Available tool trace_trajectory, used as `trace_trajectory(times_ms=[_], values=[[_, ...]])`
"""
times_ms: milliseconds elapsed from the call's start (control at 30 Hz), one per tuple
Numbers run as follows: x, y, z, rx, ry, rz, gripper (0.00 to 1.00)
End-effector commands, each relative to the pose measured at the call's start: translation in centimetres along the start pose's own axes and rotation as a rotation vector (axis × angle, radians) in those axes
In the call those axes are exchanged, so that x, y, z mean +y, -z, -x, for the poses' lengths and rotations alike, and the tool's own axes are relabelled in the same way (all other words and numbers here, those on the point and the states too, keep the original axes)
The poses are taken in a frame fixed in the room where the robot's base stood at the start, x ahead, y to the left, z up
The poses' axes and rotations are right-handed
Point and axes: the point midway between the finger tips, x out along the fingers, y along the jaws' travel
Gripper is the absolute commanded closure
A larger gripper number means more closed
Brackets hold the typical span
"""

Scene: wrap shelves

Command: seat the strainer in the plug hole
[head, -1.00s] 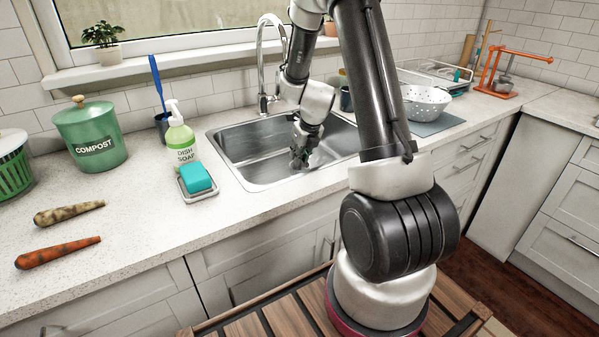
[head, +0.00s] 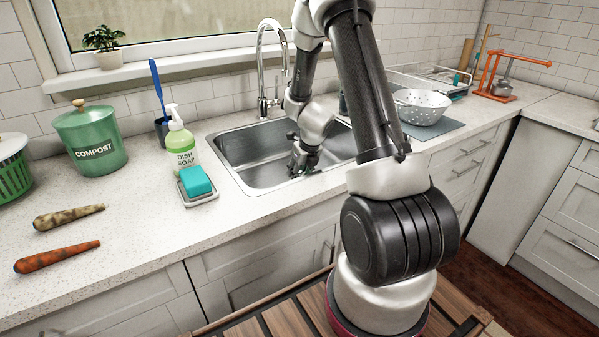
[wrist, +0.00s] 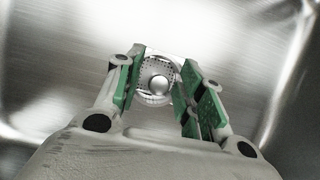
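The strainer (wrist: 150,68), a small perforated metal disc with a round knob (wrist: 159,84), shows in the wrist view at the sink bottom. A bright metal ring, apparently the plug hole's rim (wrist: 176,62), shows around its right side. I cannot tell whether the strainer sits fully down in it. My gripper (wrist: 157,76) has green-padded fingers spread on either side of the knob, with gaps visible, so it is open and empty. In the head view my gripper (head: 299,165) is low inside the sink (head: 240,160); the strainer is hidden there.
The faucet (head: 263,60) rises behind the sink. Dish soap (head: 181,148) and a teal sponge (head: 196,181) on a tray stand left of it. A white colander (head: 421,107) is on the right. Sink walls surround my gripper.

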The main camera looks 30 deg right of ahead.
Motion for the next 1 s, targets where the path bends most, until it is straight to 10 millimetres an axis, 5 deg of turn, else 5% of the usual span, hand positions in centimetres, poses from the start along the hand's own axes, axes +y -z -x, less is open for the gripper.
trace_trajectory(times_ms=[333,700,1000], values=[[0.0,-0.2,1.1,-0.003,0.0,0.001,0.62],[0.0,-0.2,9.0,-0.004,0.0,0.003,0.62],[0.3,-0.2,13.0,-0.004,-0.004,0.059,0.62]])
